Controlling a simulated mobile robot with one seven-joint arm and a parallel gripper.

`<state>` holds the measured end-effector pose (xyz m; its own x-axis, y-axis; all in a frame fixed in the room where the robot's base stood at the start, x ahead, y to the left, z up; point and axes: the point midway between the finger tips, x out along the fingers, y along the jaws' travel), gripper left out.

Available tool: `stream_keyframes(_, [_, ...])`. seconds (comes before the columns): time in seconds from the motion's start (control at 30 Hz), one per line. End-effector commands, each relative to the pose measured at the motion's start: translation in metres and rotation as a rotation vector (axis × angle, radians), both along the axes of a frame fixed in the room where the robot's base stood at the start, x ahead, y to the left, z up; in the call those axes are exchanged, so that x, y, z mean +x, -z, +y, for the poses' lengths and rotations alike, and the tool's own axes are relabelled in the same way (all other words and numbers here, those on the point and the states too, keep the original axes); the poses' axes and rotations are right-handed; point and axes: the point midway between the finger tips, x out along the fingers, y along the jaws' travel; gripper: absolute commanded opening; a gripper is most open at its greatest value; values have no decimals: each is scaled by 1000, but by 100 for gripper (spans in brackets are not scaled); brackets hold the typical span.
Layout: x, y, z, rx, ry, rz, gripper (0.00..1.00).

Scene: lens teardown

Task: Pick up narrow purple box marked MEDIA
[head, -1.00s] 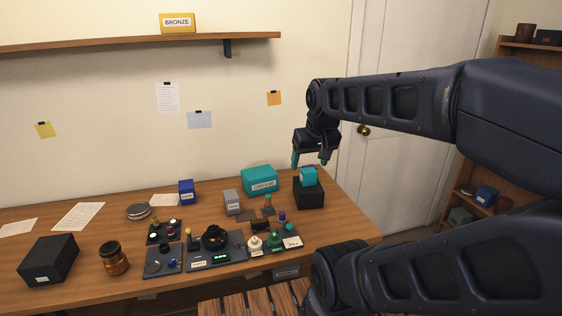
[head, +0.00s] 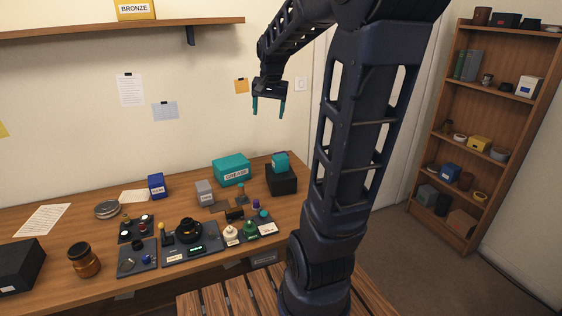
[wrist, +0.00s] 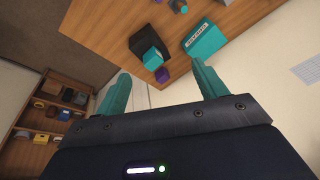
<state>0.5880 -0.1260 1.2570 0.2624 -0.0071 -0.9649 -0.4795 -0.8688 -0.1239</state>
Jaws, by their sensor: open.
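A small purple block (wrist: 162,75) shows in the wrist view beside a teal cube (wrist: 152,60). No MEDIA marking can be read on it. In the head view it is hidden behind the teal cube (head: 280,162) and the black box (head: 282,182) at the table's right end. My gripper (head: 268,108) is open and empty, raised above the table near the wall, fingers pointing down. In the wrist view the purple block appears between my teal fingertips, well beyond them.
A teal GREASE box (head: 231,169) stands just left of the black box. Lens parts and dark trays (head: 192,250) cover the front middle of the wooden table (head: 180,205). A shelf (head: 120,27) with a BRONZE box (head: 135,9) is on the wall. A bookcase (head: 450,140) stands at right.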

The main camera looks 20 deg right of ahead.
Motion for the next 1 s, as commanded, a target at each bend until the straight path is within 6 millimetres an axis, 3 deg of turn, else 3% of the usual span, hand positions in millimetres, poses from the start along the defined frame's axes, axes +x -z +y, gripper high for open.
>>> stream_keyframes(0.1, [35, 8, -12, 19, 76, 23, 71])
stream_keyframes(0.47, [134, 45, -51, 68, 307, 81, 71])
stream_keyframes(0.77, [209, 98, -89, 100, 502, 130, 71])
stream_keyframes(1.0, [263, 152, -122, 118, 658, 165, 71])
